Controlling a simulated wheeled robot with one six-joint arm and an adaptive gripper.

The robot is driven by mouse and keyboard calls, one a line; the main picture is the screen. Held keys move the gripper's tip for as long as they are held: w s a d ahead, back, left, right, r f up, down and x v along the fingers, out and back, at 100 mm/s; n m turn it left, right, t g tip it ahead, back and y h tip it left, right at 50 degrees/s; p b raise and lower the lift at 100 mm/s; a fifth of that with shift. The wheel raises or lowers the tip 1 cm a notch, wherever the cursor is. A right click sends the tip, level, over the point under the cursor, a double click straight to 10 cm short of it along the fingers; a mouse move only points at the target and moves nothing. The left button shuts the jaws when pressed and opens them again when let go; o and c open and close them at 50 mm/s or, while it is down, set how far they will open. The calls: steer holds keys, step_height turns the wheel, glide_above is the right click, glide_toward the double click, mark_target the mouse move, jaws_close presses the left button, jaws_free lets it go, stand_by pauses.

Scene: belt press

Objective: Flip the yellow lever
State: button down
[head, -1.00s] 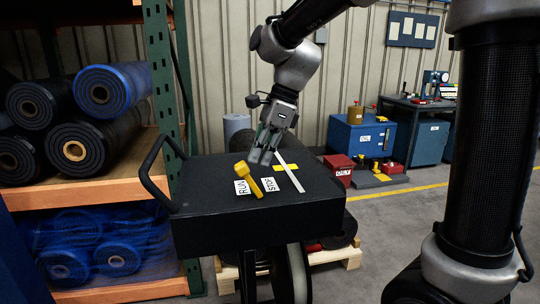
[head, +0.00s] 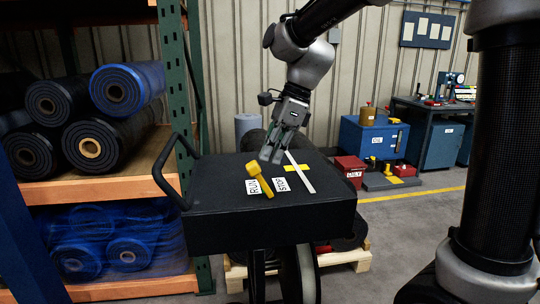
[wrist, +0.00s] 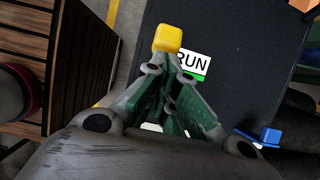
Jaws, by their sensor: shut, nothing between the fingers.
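The yellow lever (head: 262,182) stands tilted on the top of a black console (head: 225,235). Its thick head points to the upper left in the head view. A white RUN label (head: 253,186) lies to its left and a white STOP label (head: 281,185) to its right. My gripper (head: 271,153) is shut and empty, pointing down just behind and right of the lever's head. In the wrist view the lever's yellow head (wrist: 168,38) shows just beyond my fingertips (wrist: 166,76), beside the RUN label. I cannot tell whether they touch.
A black handle loop (head: 172,175) rises at the console's left edge. A white strip (head: 301,172) and a yellow patch (head: 297,168) lie right of the labels. A rack with rolls (head: 90,148) stands at left. Blue cabinets (head: 370,135) stand behind right.

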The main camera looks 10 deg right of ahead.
steer(key=d+v, duration=0.1)
steer(key=v, duration=1.1)
steer(key=s+d+f+n+t+h, duration=0.2)
steer(key=s+d+f+n, duration=0.4)
steer(key=s+d+n, duration=0.3)
steer(key=s+d+f+n+t+h, duration=0.2)
steer(key=s+d+f+n, duration=0.3)
steer(key=s+d+n, duration=0.4)
steer(key=shift+s+d+f, duration=0.4)
steer(key=shift+s+d, duration=0.3)
steer(key=shift+s, duration=0.5)
